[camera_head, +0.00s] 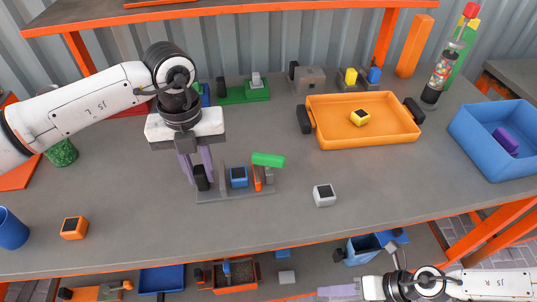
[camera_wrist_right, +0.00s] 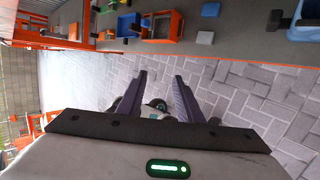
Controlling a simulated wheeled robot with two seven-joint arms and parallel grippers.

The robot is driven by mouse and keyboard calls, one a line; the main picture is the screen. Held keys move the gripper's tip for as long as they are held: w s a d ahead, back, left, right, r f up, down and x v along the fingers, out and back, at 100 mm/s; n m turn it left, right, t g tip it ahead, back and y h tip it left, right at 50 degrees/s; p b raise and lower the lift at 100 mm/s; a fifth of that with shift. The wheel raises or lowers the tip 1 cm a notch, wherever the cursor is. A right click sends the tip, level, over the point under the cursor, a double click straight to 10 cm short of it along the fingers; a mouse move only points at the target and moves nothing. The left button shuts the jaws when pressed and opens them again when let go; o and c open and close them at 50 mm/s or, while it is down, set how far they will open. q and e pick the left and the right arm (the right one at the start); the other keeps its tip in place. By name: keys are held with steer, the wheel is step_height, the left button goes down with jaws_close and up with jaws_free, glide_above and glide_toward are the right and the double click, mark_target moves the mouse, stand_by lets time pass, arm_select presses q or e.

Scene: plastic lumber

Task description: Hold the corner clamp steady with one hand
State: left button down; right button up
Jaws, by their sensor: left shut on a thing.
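The corner clamp (camera_head: 222,194) appears to be the grey fixture on the table. It has a flat base plate, upright plates, a blue block, a thin orange piece and a green bar at its upper right. My left gripper (camera_head: 196,182) points down at its left end. Its purple fingers are shut on the black upright part (camera_head: 201,177) there, which they partly hide. My right gripper (camera_head: 338,291) is low, in front of the table, away from the clamp. The right wrist view shows its two fingers (camera_wrist_right: 161,76) apart, with nothing between them.
A white block (camera_head: 324,195) lies right of the clamp. An orange tray (camera_head: 390,139) with a yellow block stands behind it, and a blue bin (camera_head: 480,140) is at far right. An orange block (camera_head: 74,228) and a blue cup (camera_head: 11,231) are at left. The table's front edge is clear.

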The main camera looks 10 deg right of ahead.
steer(key=s+d+r+n+g+h, duration=0.1)
steer(key=s+d+r+g, duration=0.1)
steer(key=s+d, duration=0.35)
steer(key=s+d+r+g+h, duration=0.1)
steer(key=s+d+r, duration=0.1)
steer(key=d, duration=0.7)
steer(key=w+a+r+n+g+y, duration=0.1)
steer(key=w+a+r+y, duration=0.3)
steer(key=a+r, duration=0.7)
steer(key=w+a+r+y, duration=0.35)
steer(key=a+r, duration=0.45)
steer(key=a, duration=0.6)
steer(key=n+t, duration=0.5)
steer(key=n, duration=0.8)
glide_toward(273, 156)
steer(key=shift+h, duration=0.35)
steer(key=x, duration=1.1)
steer(key=shift+s+a+r, duration=0.1)
steer(key=shift+a+r, duration=0.05)
steer(key=shift+r, duration=0.1)
steer(key=shift+c, duration=0.5)
jaws_close()
